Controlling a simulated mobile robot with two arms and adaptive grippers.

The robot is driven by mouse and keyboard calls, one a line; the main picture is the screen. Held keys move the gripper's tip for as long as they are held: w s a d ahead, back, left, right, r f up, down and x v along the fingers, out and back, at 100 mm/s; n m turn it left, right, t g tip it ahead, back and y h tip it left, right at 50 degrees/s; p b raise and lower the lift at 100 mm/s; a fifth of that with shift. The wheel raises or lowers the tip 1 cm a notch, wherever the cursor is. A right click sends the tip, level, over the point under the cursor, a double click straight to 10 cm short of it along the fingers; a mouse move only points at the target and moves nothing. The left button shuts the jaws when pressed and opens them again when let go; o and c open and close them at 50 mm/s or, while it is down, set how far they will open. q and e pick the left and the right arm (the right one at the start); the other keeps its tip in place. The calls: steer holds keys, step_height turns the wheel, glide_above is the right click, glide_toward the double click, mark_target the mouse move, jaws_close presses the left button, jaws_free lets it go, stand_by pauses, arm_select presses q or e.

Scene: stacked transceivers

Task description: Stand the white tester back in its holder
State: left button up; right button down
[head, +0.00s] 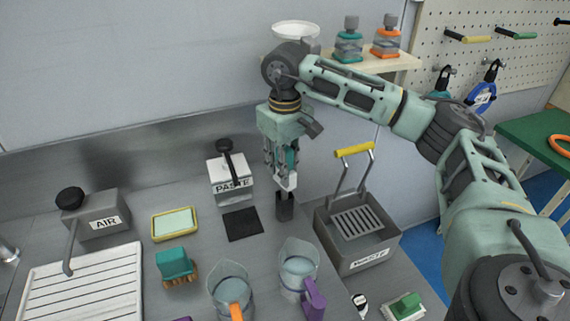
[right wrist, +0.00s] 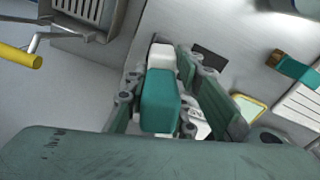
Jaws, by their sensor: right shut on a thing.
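The white tester (head: 288,181) has a white end and a teal body. My right gripper (head: 281,168) is shut on it and holds it about upright, white end down. The tester also shows in the right wrist view (right wrist: 160,98), between the two fingers. A small dark grey upright cup, which looks like the holder (head: 284,207), stands on the counter just under the white end. I cannot tell whether the tip touches the cup's rim or is inside it. The cup is not clearly visible in the right wrist view. My left gripper is out of view.
A grey basket bin (head: 357,262) with a yellow handle stands close right of the cup. A black mat (head: 243,224) and the PASTE box (head: 231,180) are to the left. Two clear jugs (head: 298,272) (head: 229,287) stand in front. The wall is close behind.

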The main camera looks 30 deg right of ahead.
steer(key=shift+f+b, duration=0.75)
steer(key=shift+f, duration=0.35)
steer(key=c, duration=1.4)
jaws_free()
step_height(320, 180, up, 12)
steer(key=shift+f, duration=0.1)
step_height(320, 180, up, 7)
steer(key=p, duration=0.7)
